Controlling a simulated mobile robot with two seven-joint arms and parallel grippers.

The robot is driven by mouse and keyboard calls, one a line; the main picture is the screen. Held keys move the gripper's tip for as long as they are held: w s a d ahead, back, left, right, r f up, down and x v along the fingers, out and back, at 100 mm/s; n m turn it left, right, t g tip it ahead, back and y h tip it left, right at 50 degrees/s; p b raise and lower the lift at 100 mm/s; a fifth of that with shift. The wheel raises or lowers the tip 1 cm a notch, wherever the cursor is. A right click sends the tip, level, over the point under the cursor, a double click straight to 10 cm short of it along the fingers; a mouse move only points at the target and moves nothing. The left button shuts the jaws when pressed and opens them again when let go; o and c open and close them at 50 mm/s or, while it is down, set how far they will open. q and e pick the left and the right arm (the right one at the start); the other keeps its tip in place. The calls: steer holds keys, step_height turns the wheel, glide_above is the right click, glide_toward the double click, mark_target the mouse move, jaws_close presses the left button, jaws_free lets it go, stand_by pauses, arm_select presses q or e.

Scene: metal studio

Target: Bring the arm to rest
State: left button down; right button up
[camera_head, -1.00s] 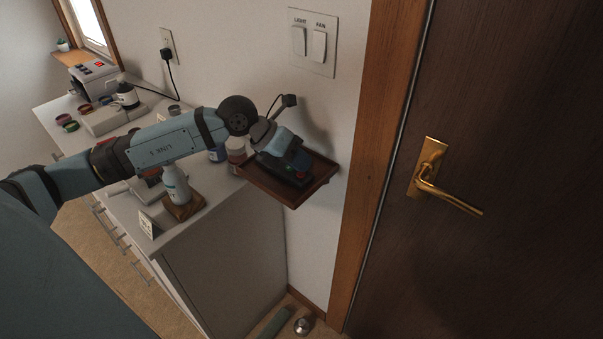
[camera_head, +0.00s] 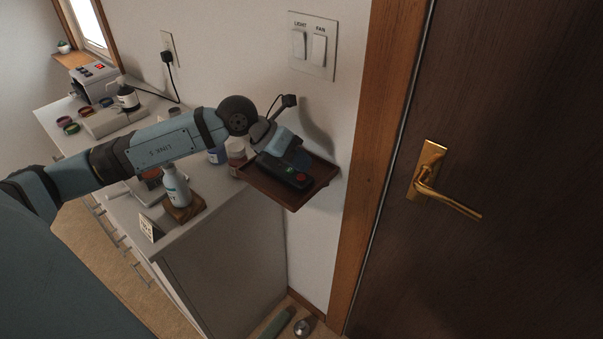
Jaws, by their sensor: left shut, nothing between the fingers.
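My left arm comes in from the left over the counter. My left gripper (camera_head: 298,160) is shut and empty, at the small wall shelf. It hangs just above a dark remote with a red and a green button (camera_head: 286,175) and hides its upper part. I cannot tell whether the fingertips touch anything. The remote lies on the brown wooden shelf (camera_head: 317,184). My right gripper is not in view.
A white counter (camera_head: 225,235) with bottles and small items stands under my arm. A white bottle (camera_head: 175,186) is close below it. A switch plate (camera_head: 312,45) is on the wall above the shelf. A dark door with a brass handle (camera_head: 446,200) fills the right.

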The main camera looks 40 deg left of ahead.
arm_select(q)
steer(key=shift+r, duration=0.2)
step_height(320, 180, up, 6)
steer(key=p, duration=0.3)
stand_by(0.4)
steer(key=shift+f, duration=0.1)
stand_by(0.4)
